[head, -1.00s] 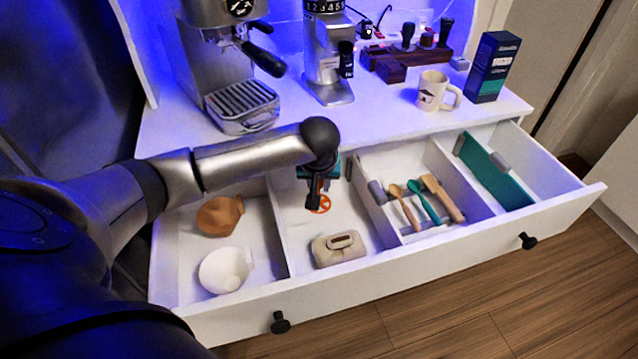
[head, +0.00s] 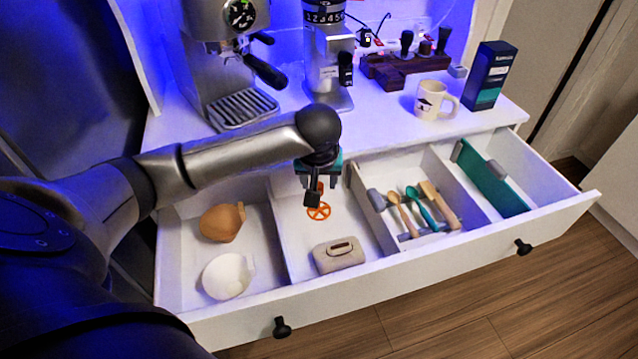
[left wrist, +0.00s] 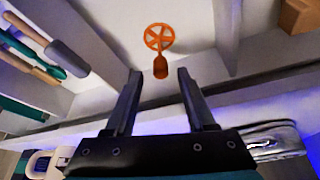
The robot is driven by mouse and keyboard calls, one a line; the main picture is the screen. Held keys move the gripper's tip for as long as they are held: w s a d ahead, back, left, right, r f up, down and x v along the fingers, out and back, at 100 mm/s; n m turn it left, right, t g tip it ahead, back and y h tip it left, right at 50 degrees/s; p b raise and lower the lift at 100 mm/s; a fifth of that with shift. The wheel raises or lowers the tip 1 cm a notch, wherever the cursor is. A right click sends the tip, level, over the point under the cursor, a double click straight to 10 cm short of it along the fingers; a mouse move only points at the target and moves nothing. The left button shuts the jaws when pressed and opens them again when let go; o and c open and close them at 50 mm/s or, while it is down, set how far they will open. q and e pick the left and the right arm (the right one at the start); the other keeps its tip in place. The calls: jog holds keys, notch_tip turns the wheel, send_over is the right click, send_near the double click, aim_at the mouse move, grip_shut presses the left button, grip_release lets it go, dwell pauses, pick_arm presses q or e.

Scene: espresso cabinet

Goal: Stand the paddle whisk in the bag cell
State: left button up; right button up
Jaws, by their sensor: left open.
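The orange paddle whisk (head: 318,211) has a spoked wheel head and a short handle. It is in the drawer cell (head: 294,243) that also holds the beige bag (head: 338,257), behind the bag. Its handle points up in the head view, toward my left gripper; I cannot tell whether it is fully upright. The whisk (left wrist: 160,42) also shows in the left wrist view, with its handle end just beyond the gap between the fingertips. My left gripper (left wrist: 158,74) is open and empty, pointing down over the cell. My right gripper is not in view.
The left cell holds a brown filter-like cup (head: 222,222) and a white one (head: 228,276). The cell to the right holds wooden and teal utensils (head: 423,208). A teal panel (head: 490,178) stands in the far right cell. A mug (head: 432,100) and box (head: 491,75) stand on the counter.

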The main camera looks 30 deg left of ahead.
pick_arm(q)
jog(key=p+v, duration=0.1)
jog(key=v, duration=0.4)
jog(key=shift+s+r, duration=0.1)
jog(key=shift+r, duration=0.25)
jog(key=shift+d, duration=0.1)
dwell(0.9)
